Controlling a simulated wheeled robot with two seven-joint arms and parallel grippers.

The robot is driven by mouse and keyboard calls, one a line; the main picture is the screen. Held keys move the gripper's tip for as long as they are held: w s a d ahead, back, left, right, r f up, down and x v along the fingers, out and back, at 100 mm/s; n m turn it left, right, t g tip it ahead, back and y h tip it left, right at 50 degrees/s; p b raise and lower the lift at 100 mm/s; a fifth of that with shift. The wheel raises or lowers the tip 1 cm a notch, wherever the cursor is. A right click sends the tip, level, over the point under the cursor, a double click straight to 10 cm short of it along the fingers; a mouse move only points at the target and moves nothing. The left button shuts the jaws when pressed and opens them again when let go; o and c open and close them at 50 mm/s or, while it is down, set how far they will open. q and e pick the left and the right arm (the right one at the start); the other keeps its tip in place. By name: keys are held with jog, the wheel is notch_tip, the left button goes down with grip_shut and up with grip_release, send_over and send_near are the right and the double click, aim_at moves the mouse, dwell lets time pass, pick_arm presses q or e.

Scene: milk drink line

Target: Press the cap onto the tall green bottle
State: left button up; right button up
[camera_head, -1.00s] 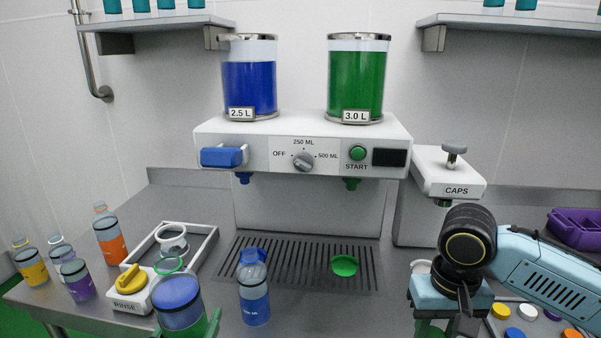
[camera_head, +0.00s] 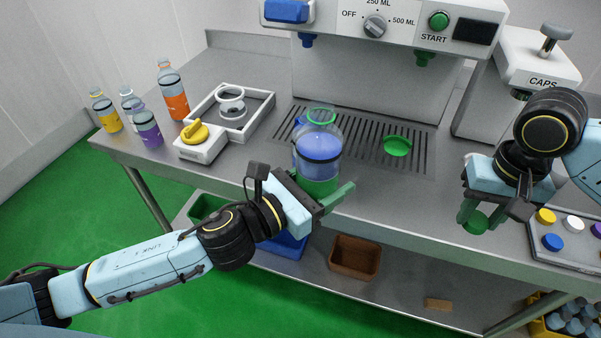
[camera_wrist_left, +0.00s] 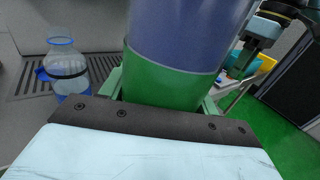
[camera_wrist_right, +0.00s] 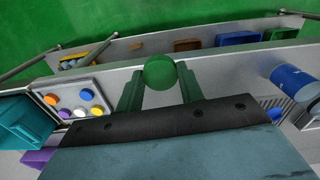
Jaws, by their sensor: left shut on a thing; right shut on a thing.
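The tall bottle (camera_head: 319,148) has a green ring at its open neck, blue contents and a green lower part. My left gripper (camera_head: 330,192) is shut around its green lower part, and it stands upright in front of the drip grille. Its lower body fills much of the left wrist view (camera_wrist_left: 170,85). My right gripper (camera_head: 474,219) is shut on a small green cap (camera_head: 475,222), to the right of the bottle and apart from it. The cap also shows between the green fingertips in the right wrist view (camera_wrist_right: 159,72).
A smaller clear bottle with blue parts (camera_wrist_left: 67,68) stands beside the tall bottle. A green disc (camera_head: 397,146) lies on the drip grille (camera_head: 365,140). The caps dispenser (camera_head: 535,65) is at right, above a tray of coloured caps (camera_head: 570,258). Several bottles stand at left.

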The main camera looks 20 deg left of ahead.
dwell(0.3)
jog(key=shift+a+r, duration=0.1)
jog(key=w+a+r+m, duration=0.2)
jog(key=a+r, duration=0.3)
jog(key=a, duration=0.2)
notch_tip(320, 180, up, 21)
jog(key=m, duration=0.8)
send_over(330, 105)
jog(key=shift+s+f, duration=0.1)
jog(key=shift+f, duration=0.1)
jog(key=shift+f, duration=2.05)
